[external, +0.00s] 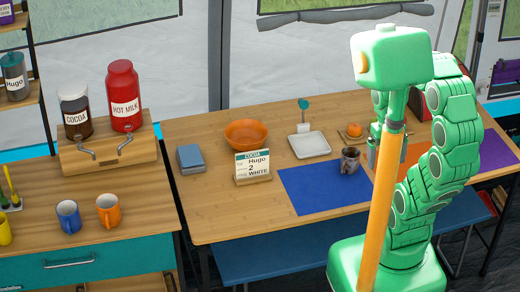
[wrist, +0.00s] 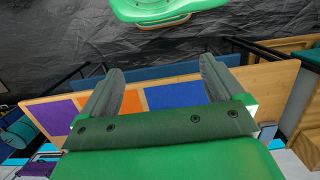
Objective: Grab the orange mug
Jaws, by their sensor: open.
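The orange mug (external: 108,211) stands upright on the wooden counter at the left in the external view, with its handle toward the lower right. A blue mug (external: 68,217) stands just left of it. My gripper (wrist: 160,85) is open in the wrist view, with nothing between its two fingers. In the external view it is partly hidden behind my column, far to the right of the orange mug, over the table. The orange mug cannot be made out in the wrist view.
A dispenser stand (external: 110,157) with cocoa and hot milk jars is behind the mugs. A yellow mug (external: 4,228) is at the left edge. The table (external: 215,222) holds an orange bowl (external: 245,134), a card, a white tray (external: 309,145) and a dark mug (external: 349,161).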

